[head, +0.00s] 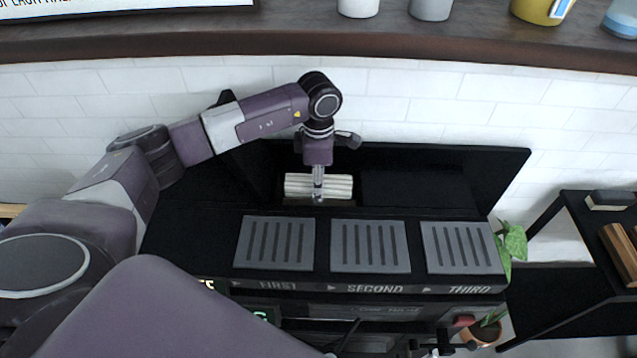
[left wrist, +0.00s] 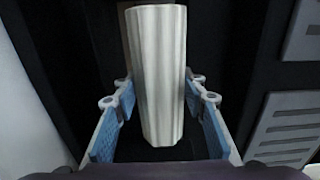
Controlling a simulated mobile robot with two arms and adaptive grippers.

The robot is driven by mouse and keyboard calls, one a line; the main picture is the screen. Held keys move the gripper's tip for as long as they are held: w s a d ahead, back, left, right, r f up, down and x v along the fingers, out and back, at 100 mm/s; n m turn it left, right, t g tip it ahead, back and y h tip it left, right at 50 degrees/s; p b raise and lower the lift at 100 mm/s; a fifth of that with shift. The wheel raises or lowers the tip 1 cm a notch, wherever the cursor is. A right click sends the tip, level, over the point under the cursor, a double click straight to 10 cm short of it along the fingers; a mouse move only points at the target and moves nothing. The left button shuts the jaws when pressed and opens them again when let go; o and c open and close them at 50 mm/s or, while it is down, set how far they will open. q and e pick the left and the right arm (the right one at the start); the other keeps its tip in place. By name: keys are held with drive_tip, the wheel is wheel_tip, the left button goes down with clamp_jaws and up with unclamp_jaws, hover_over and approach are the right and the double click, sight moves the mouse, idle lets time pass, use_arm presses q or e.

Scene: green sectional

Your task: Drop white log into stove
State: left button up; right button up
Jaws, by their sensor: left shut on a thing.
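A white, ridged log (head: 335,187) lies crosswise at the back of the black stove (head: 190,222), in or just above a dark opening; its exact height is unclear. My left gripper (head: 318,192) points down at the middle of the log. In the left wrist view the log (left wrist: 160,70) sits between the two blue-padded fingers of the gripper (left wrist: 160,125), with dark surfaces behind it. The gripper is shut on the log. My right gripper is not seen.
Three grey slotted plates lie on the stove front, above the labels FIRST, SECOND (head: 370,247) and THIRD. A shelf (head: 300,38) with cups runs above. A black rack (head: 580,240) and a potted plant (head: 487,330) stand at the right.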

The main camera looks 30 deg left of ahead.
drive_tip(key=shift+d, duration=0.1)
use_arm(q)
drive_tip(key=o, duration=1.5)
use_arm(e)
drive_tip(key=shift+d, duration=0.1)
